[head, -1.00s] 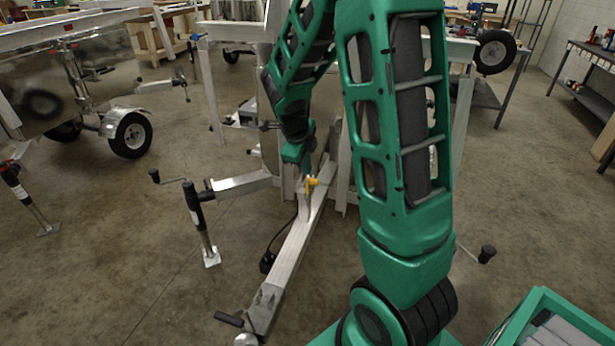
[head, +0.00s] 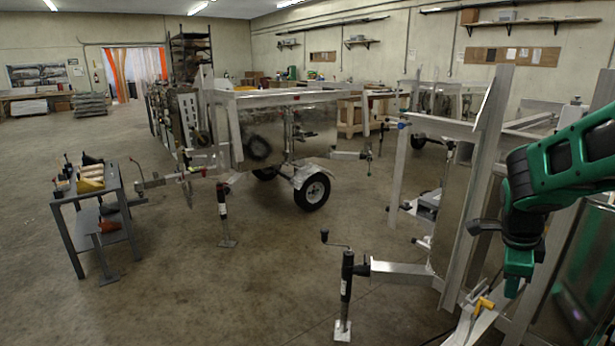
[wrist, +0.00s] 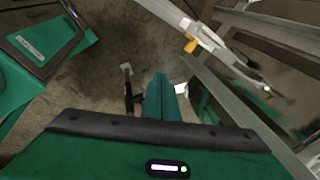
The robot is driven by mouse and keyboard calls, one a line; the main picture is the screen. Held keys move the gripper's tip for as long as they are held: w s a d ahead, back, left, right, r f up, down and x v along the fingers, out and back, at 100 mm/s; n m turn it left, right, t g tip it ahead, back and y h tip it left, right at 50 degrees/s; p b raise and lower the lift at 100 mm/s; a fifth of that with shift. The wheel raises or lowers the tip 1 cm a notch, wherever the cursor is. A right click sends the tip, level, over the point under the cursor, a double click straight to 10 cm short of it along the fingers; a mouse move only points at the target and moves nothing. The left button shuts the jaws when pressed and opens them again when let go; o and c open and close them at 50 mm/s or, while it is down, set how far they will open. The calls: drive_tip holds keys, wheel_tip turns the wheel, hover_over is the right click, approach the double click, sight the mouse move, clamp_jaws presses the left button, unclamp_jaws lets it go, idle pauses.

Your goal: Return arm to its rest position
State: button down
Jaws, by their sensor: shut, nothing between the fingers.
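My arm is green and reaches in from the right edge of the head view. My gripper (head: 513,290) points down at its end, beside the aluminium trailer frame, and looks empty. In the wrist view my gripper's green fingers (wrist: 163,95) are together with nothing held. A yellow clamp-like part (head: 484,305) sits on the trailer tongue just left of and below my gripper in the head view. It also shows in the wrist view (wrist: 190,44), apart from my fingers.
The near trailer's upright beam (head: 485,180) stands close behind my gripper. A jack (head: 346,290) stands on the floor left of it. Another trailer with a wheel (head: 312,191) is farther back. A small tool table (head: 85,205) stands at left. Floor between is open.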

drive_tip(key=s+a+r+n+y, duration=0.1)
drive_tip(key=s+a+n, duration=0.1)
drive_tip(key=s+n, duration=0.7)
drive_tip(key=s+a+r+n+g+y, duration=0.1)
drive_tip(key=s+a+n+y, duration=0.1)
drive_tip(key=s+n, duration=0.7)
drive_tip(key=shift+s+a+r+g, duration=0.3)
drive_tip(key=shift+s+a, duration=0.35)
drive_tip(key=shift+s, duration=1.55)
